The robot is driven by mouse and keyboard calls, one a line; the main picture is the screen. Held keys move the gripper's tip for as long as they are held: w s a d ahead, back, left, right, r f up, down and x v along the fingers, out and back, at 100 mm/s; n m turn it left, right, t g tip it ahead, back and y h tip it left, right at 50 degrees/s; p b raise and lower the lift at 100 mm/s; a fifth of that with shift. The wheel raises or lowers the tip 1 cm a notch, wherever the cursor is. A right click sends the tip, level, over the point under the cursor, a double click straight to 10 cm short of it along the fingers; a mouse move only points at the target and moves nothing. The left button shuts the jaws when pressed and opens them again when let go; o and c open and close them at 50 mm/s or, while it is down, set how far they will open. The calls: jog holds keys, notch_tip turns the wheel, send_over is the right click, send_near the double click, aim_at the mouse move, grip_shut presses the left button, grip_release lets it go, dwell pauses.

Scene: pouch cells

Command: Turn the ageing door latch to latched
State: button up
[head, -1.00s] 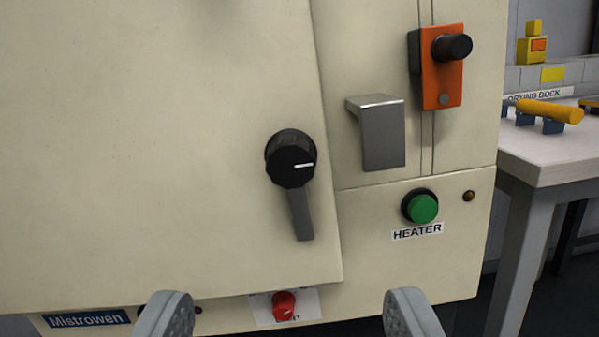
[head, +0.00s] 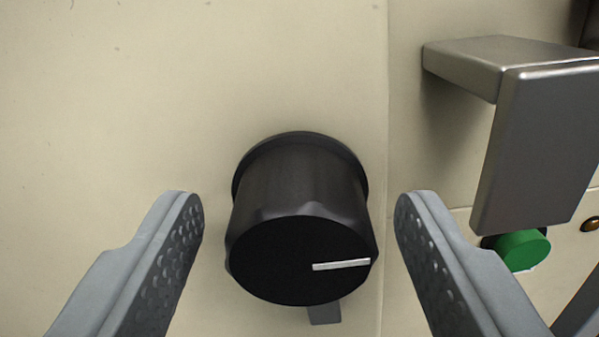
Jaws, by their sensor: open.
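The door latch (head: 300,235) is a black round knob on the cream door, in the middle of the head view. Its white pointer line points right. Below the knob, the tip of a grey lever (head: 325,312) shows; most of it is hidden behind the knob. My gripper (head: 299,215) is open, with one finger on each side of the knob. A gap shows between each finger and the knob, and nothing is held.
A grey metal bracket (head: 540,140) juts out at the upper right, close to my right finger. A green button (head: 522,250) lies below it. The door face (head: 150,90) to the left is clear.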

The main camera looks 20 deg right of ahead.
jog(key=shift+w+d, duration=0.2)
jog(key=shift+w, duration=0.1)
grip_shut()
